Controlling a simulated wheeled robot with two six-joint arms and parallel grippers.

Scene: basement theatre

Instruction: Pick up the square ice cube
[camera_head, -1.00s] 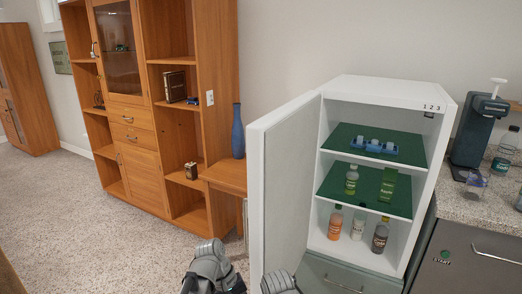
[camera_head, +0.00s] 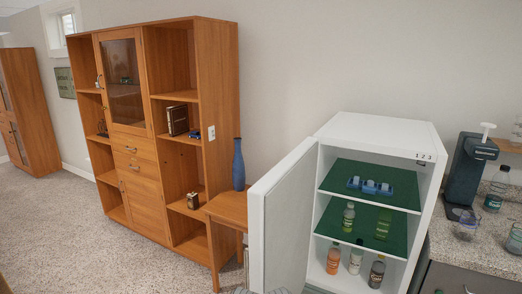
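A small blue tray-like item with several raised blocks (camera_head: 370,187) sits on the upper green shelf (camera_head: 345,173) of the open white fridge (camera_head: 385,128). It may hold the ice cubes, but it is too small to tell which block is square. Neither of my grippers can be made out. Only faint grey bits, perhaps of my arms, show at the bottom edge below the fridge door.
The fridge door (camera_head: 284,215) stands open to the left. Bottles (camera_head: 333,258) stand on the lower shelves. A counter (camera_head: 470,250) with a dark machine (camera_head: 466,165) and glassware is at right. A wooden cabinet (camera_head: 150,200) and blue vase (camera_head: 238,165) stand left.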

